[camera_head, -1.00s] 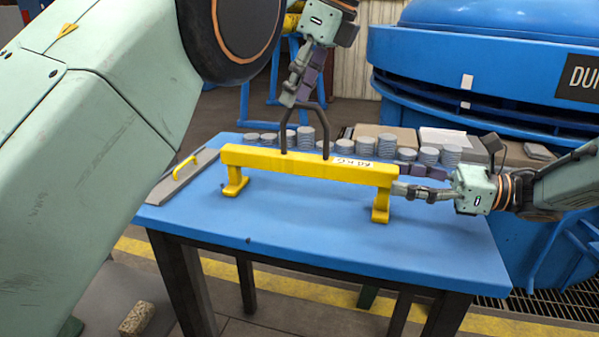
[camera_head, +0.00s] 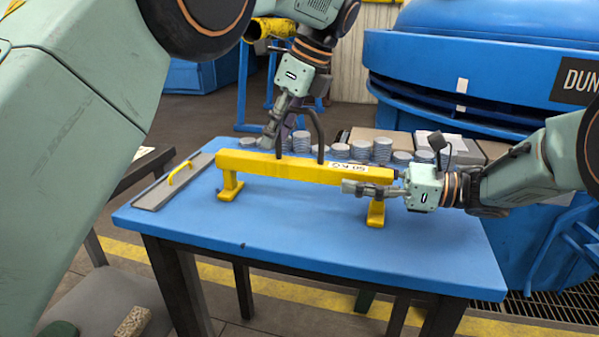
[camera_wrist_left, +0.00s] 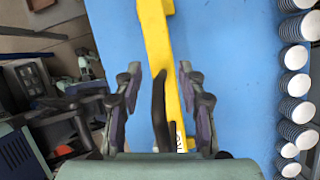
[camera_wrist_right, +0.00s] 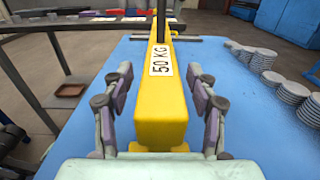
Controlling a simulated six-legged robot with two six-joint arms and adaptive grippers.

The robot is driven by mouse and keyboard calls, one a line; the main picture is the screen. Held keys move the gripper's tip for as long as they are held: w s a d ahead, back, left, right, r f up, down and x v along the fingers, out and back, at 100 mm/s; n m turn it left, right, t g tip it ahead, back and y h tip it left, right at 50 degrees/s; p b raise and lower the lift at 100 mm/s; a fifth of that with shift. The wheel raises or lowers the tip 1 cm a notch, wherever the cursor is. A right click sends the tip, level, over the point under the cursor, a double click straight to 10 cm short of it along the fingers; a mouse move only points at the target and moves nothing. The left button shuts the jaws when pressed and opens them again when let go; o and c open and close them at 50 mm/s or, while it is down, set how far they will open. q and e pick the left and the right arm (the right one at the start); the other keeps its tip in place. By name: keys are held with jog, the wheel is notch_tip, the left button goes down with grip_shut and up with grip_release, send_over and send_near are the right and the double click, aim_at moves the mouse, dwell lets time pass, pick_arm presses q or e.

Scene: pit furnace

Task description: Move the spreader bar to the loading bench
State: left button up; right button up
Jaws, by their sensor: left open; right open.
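My right gripper (camera_head: 352,184) is open at the bar's right end. In the right wrist view its fingers (camera_wrist_right: 160,88) straddle the bar end (camera_wrist_right: 160,115) without visible grip.
The blue table (camera_head: 290,230) has clear room in front of the bar. A grey plate with a yellow handle (camera_head: 180,172) lies at its left. Several stacks of grey discs (camera_head: 382,150) stand along the back. A big blue furnace body (camera_head: 470,75) rises behind.

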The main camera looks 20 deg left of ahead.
pick_arm(q)
jog(key=shift+f, duration=0.15)
pick_arm(e)
jog(key=shift+a, duration=0.15)
pick_arm(q)
jog(key=c, duration=0.8)
pick_arm(e)
jog(key=c, duration=0.8)
pick_arm(q)
grip_shut()
pick_arm(e)
grip_shut()
jog(key=shift+r, duration=0.1)
